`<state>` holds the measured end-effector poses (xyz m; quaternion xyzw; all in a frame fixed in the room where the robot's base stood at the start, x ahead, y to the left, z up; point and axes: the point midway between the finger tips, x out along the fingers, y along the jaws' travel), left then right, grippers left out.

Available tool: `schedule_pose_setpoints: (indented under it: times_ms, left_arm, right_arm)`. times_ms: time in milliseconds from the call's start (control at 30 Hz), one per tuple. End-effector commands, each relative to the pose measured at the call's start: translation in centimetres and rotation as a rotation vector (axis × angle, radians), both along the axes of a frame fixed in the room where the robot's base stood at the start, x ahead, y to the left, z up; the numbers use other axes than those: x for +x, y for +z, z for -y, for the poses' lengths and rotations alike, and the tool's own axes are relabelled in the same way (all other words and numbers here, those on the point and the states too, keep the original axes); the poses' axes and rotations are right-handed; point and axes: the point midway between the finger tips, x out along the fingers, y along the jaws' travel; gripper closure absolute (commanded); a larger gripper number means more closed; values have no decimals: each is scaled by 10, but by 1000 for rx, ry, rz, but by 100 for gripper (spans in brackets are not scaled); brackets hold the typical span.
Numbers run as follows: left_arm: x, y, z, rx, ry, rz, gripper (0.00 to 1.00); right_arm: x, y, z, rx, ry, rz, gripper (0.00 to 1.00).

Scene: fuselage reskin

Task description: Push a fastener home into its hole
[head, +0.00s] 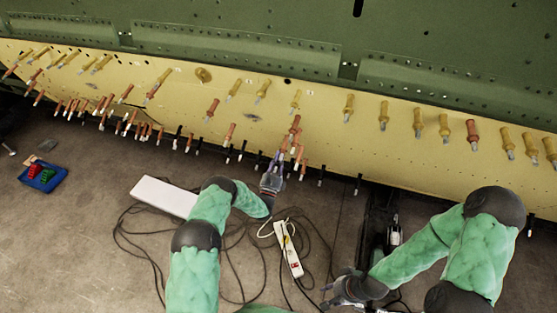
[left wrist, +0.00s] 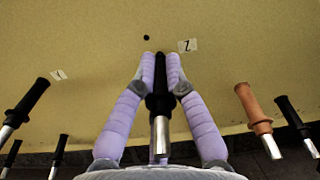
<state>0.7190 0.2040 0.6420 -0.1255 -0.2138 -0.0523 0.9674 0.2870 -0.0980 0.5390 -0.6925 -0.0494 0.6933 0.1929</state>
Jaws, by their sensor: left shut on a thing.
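In the left wrist view my left gripper (left wrist: 160,72) has its two lilac fingers shut on a black fastener (left wrist: 158,102) with a silver shank pointing toward the camera. The fastener's black end is at or close to the cream panel (left wrist: 90,40); I cannot tell how deep it sits. A small dark open hole (left wrist: 146,38) lies just above the fingertips. In the head view the left gripper (head: 276,160) is at the panel's lower edge, among hanging fasteners. My right gripper (head: 333,294) is low, over the floor, away from the panel; its finger gap is unclear.
Orange fasteners (head: 229,134) and yellow fasteners (head: 384,115) stick out along the panel. In the left wrist view an orange one (left wrist: 253,107) and black ones (left wrist: 290,118) flank the gripper. A power strip (head: 289,250) with loose cables, a white box (head: 163,197) and a blue tray (head: 44,184) lie on the floor.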

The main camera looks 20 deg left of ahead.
Motion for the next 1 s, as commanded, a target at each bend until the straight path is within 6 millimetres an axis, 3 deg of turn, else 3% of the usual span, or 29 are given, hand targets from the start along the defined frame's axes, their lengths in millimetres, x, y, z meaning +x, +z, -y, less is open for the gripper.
schedule_pose_setpoints:
  times_ms: [667,700,800,1000]
  left_arm:
    - [11,6,1,0,0,2,100]
    - [11,6,1,0,0,2,84]
    - [11,7,0,0,0,3,60]
    - [11,6,0,0,0,2,60]
  right_arm:
    - [0,-4,0,0,0,0,60]
    - [0,-4,0,0,0,0,60]
    - [0,-4,0,0,0,0,60]
    - [0,-4,0,0,0,0,60]
